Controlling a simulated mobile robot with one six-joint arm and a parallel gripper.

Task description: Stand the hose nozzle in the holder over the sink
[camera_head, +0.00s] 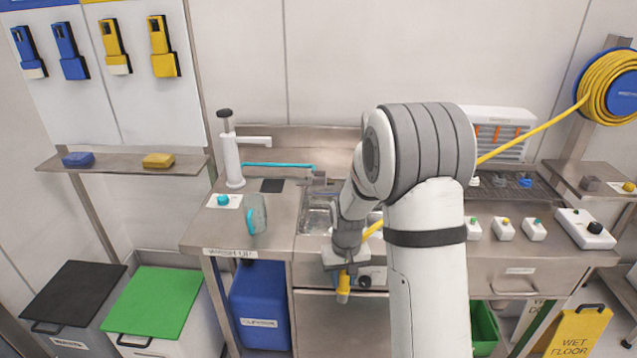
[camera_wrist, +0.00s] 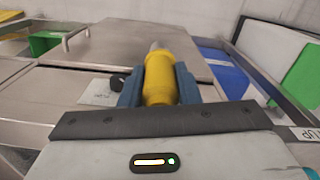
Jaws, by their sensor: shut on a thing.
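The yellow hose nozzle (camera_head: 343,290) hangs pointing down in front of the counter's front edge. My gripper (camera_head: 344,268) is shut on it. In the wrist view the nozzle (camera_wrist: 160,78) lies between the two blue-grey fingers of my gripper (camera_wrist: 159,88), with its grey tip beyond them. The yellow hose (camera_head: 530,134) runs from the reel (camera_head: 622,95) and passes behind my arm. The steel sink (camera_head: 316,219) is partly hidden by my arm.
A white rack with orange slots (camera_head: 500,128) stands at the back right. Small switch boxes (camera_head: 503,228) line the right counter.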

